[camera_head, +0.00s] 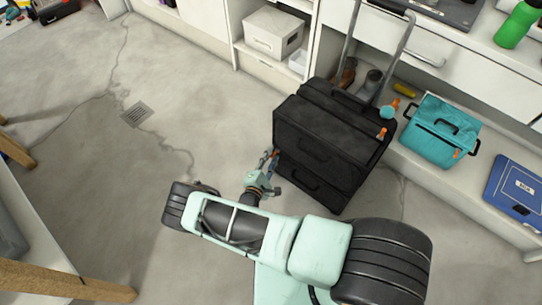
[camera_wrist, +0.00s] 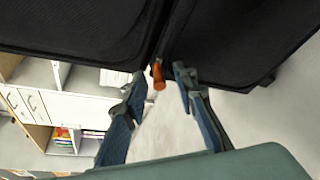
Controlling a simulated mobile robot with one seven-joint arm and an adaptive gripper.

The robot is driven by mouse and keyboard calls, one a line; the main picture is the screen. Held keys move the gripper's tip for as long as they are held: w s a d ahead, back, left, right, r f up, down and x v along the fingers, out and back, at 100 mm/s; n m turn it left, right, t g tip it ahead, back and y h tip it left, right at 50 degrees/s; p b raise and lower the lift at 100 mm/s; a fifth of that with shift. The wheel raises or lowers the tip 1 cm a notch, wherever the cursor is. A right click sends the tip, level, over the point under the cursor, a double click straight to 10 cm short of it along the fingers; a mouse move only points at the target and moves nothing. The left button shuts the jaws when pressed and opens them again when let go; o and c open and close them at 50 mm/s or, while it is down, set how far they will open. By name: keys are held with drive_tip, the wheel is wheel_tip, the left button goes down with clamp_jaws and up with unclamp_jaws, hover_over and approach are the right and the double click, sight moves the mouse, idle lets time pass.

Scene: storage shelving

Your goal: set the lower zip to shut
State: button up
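The black suitcase (camera_head: 325,140) stands upright on the floor with its handle raised. Its dark panels (camera_wrist: 235,40) fill the top of the wrist view, divided by a narrow seam. An orange zip pull (camera_wrist: 158,77) hangs at that seam. My gripper (camera_head: 269,158) is at the suitcase's left side, low down. In the wrist view my gripper (camera_wrist: 158,88) is open, with the orange pull in the gap between its fingertips. Neither finger clearly touches it. Another orange pull (camera_head: 381,133) shows at the suitcase's upper right. The lower zip's track is too dark to make out.
White shelving (camera_head: 440,60) stands behind the suitcase. A teal bag (camera_head: 440,128) and a blue case (camera_head: 518,190) lie on its low ledge to the right. A white box (camera_head: 273,32) sits on a shelf. The floor to the left is clear around a drain (camera_head: 136,114).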

drive_tip(key=shift+c, duration=0.6)
clamp_jaws()
drive_tip(key=shift+s, duration=0.1)
